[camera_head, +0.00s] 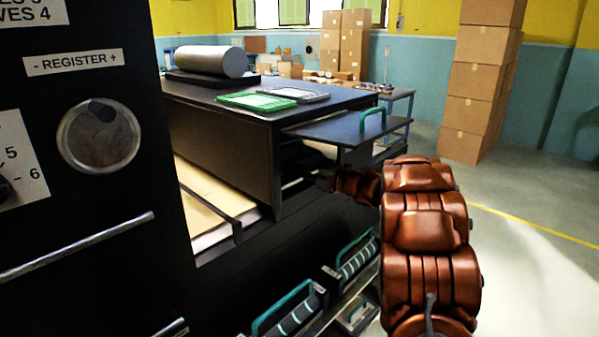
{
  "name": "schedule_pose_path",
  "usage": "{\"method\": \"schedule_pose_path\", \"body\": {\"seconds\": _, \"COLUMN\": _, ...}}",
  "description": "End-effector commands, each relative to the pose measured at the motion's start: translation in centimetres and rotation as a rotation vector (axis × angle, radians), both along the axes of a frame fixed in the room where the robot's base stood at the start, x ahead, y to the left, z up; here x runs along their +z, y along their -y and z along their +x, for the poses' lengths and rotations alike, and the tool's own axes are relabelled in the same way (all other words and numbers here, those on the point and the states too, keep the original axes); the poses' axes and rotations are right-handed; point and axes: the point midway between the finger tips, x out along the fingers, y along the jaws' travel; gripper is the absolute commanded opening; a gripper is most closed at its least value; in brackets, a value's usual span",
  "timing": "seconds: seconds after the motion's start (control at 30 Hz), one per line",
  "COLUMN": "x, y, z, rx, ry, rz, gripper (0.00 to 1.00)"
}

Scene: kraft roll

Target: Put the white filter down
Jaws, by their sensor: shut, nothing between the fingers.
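A flat pale grey-white framed piece (294,94), which looks like the white filter, lies on the dark machine top (225,92). It lies flat, right beside a green framed piece (256,101). My copper-coloured arm reaches up from the bottom right. My gripper (325,181) is small and dark at its end, beside the machine's open side below the top. It is shut and holds nothing that I can see. It is well below and apart from the pale piece. Its fingertips are hard to make out against the dark machine.
A grey roll (210,61) lies behind the framed pieces. A dark panel with a teal handle (373,118) sticks out to the right, above my gripper. Teal-handled units (290,312) sit low in front. A black control panel (90,200) fills the left. Stacked cartons (480,85) stand behind.

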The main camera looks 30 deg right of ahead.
Motion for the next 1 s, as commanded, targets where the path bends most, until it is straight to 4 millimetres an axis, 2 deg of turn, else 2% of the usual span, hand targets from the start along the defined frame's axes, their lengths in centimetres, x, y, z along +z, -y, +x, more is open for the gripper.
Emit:
{"method": "schedule_pose_path", "body": {"seconds": 0.2, "x": -0.5, "y": -1.1, "z": -1.7, "rx": 0.004, "ry": 0.000, "rz": -0.002, "gripper": 0.00}}
{"method": "schedule_pose_path", "body": {"seconds": 0.7, "x": -0.2, "y": 2.3, "z": -8.7, "rx": 0.010, "ry": -0.001, "rz": 0.000, "gripper": 0.00}}
{"method": "schedule_pose_path", "body": {"seconds": 1.0, "x": -0.1, "y": 3.2, "z": -10.3, "rx": 0.009, "ry": -0.001, "rz": 0.000, "gripper": 0.00}}
